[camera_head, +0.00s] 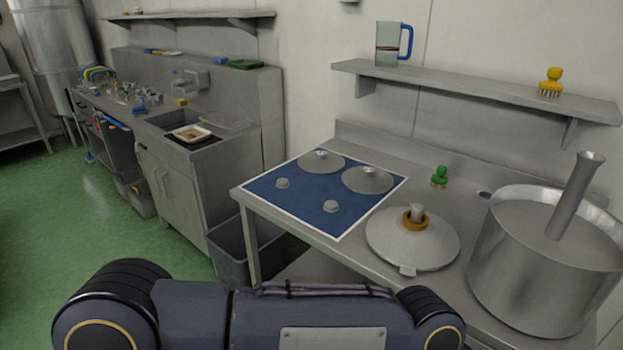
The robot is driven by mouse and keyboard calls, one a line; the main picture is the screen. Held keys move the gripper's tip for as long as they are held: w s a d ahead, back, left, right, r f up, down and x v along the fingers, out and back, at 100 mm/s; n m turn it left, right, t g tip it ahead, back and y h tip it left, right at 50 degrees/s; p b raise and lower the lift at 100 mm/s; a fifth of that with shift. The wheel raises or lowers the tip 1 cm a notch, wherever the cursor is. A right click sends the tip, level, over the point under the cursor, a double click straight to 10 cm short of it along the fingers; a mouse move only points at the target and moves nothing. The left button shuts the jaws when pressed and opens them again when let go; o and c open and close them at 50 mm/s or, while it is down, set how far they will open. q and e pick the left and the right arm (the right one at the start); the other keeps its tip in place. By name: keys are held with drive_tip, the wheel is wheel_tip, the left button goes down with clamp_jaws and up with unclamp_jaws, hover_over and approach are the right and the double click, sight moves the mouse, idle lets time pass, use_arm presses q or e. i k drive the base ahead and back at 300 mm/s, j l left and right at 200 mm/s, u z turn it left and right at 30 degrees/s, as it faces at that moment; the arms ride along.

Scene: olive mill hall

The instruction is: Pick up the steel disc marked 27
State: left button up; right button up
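Two flat steel discs with centre knobs lie on a blue mat with a white border (310,205) on the steel table. One disc (308,164) is at the mat's back corner. The other disc (366,186) is at its right corner. Two small round steel pieces, one at the left (283,184) and one nearer the front (331,207), also sit on the mat. A larger steel disc (400,245) with a yellow-brown ring around its centre post lies right of the mat. No number is readable on any disc. Neither gripper is in view; only a dark arm link of mine shows below.
A large steel pot (545,275) with a tube rising from it stands at the table's right. A green-handled object (439,176) stands behind the large disc. A wall shelf (480,90) holds a jug (388,45) and a yellow brush (551,82). A grey bin (232,255) stands left of the table.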

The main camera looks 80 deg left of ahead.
sight(367, 180)
drive_tip(key=u, duration=2.4)
drive_tip(key=i+j, duration=0.3)
drive_tip(key=j, duration=0.15)
drive_tip(key=i+j, duration=0.6)
drive_tip(key=j, duration=0.25)
drive_tip(key=i+j, duration=1.05)
drive_tip(key=i, duration=0.15)
drive_tip(key=l+z, duration=0.05)
